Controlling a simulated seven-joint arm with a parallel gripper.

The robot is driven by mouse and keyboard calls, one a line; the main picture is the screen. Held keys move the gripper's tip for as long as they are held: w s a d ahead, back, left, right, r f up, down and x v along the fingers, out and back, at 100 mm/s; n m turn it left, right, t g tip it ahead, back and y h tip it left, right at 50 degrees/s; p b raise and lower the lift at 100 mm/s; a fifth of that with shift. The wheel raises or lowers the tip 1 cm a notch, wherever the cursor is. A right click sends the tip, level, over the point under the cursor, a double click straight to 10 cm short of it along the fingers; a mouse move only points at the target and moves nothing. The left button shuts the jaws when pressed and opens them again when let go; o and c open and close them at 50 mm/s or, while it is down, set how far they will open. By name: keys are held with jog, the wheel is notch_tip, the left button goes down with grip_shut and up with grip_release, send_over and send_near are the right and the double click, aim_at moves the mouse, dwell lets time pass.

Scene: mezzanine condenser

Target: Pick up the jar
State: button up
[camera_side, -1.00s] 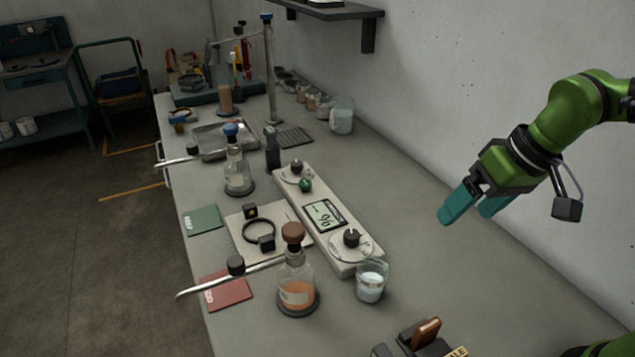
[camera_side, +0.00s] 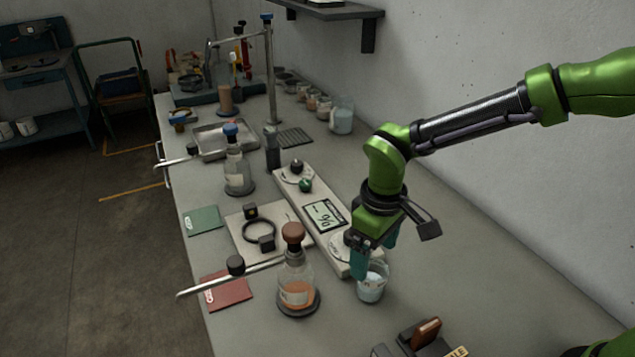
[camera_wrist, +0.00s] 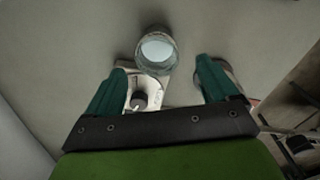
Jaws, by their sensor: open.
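A small clear glass jar (camera_side: 371,289) with pale blue-white contents stands upright on the bench, beside the near end of the white meter. In the wrist view the jar (camera_wrist: 155,50) lies ahead of the fingertips, roughly centred between them. My gripper (camera_side: 376,259) is open and points down at the jar, its teal fingers overlapping the jar's rim in the side view. In the wrist view my gripper (camera_wrist: 162,64) has nothing held between its fingers. I cannot tell whether a finger touches the glass.
A brown-stoppered flask (camera_side: 297,285) with orange contents stands close left of the jar. The white meter (camera_side: 316,207) with knobs lies behind it. A dark block holder (camera_side: 415,338) is at the front edge. The bench to the right (camera_side: 470,270) is clear.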

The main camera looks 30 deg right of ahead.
aim_at(371, 281)
jog(key=f, duration=0.9)
jog(key=shift+d+f, duration=0.2)
jog(key=shift+w+r, duration=0.1)
jog(key=c, duration=1.1)
jog(key=shift+r, duration=0.1)
